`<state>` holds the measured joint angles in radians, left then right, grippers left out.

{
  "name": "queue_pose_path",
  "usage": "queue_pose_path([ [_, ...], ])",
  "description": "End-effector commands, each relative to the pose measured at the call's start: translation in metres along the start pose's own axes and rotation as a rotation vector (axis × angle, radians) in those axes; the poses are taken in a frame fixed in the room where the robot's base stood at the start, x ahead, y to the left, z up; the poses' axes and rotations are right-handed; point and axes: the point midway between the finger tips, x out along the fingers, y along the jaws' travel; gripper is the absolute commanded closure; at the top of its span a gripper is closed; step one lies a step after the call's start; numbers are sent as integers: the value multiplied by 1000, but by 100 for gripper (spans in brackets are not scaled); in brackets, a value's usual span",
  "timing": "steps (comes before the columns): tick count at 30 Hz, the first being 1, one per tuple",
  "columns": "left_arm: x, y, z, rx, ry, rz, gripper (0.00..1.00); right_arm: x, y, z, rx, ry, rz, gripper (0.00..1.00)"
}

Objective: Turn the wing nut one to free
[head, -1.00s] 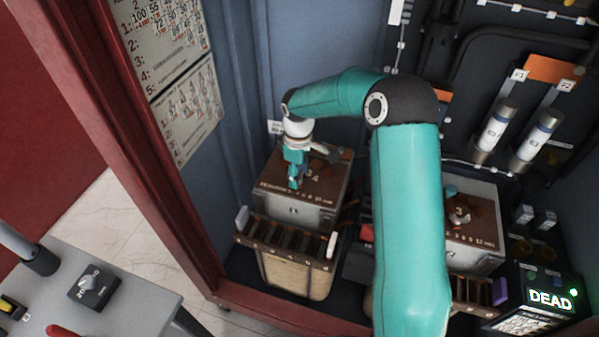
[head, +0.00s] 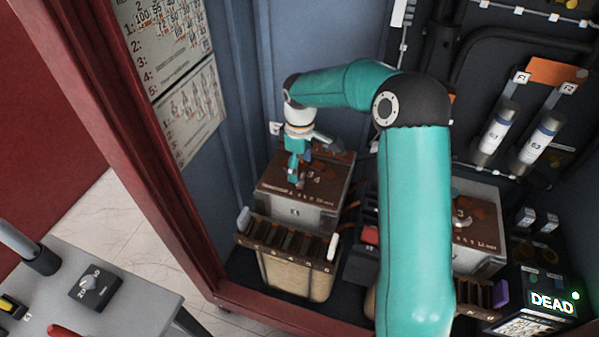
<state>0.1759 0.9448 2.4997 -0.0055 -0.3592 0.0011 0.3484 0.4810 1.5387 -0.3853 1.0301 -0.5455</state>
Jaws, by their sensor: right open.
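My right gripper (head: 297,182) points down at the brown top plate (head: 325,196) of the left transformer box (head: 297,211) inside the cabinet. Its fingers are open and low over the plate, near the printed numbers. No wing nut can be made out there; the fingers hide that spot, and whether they touch anything cannot be told. A second, similar box (head: 481,236) stands to the right, partly behind my right arm. Its brown top carries a small light fitting near a number 3. My left gripper is not in view.
A slotted terminal rack (head: 287,240) is on the left box's front. Two fuse cylinders (head: 494,133) are on the back wall. A lit "DEAD" display (head: 551,302) stands at lower right. The red cabinet frame (head: 150,150) borders the left. A grey table (head: 128,291) holds a knob box (head: 95,289).

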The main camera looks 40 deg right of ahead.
Motion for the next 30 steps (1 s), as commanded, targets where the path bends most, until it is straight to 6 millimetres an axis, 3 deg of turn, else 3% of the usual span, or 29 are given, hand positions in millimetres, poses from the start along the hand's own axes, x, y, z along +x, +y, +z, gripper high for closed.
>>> queue_pose_path([
  [6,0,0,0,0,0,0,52,-46,1,-2,1,4,3,25],
  [12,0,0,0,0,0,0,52,-74,1,-2,-1,4,3,25],
  [30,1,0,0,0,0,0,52,-82,1,-2,0,2,1,25],
])
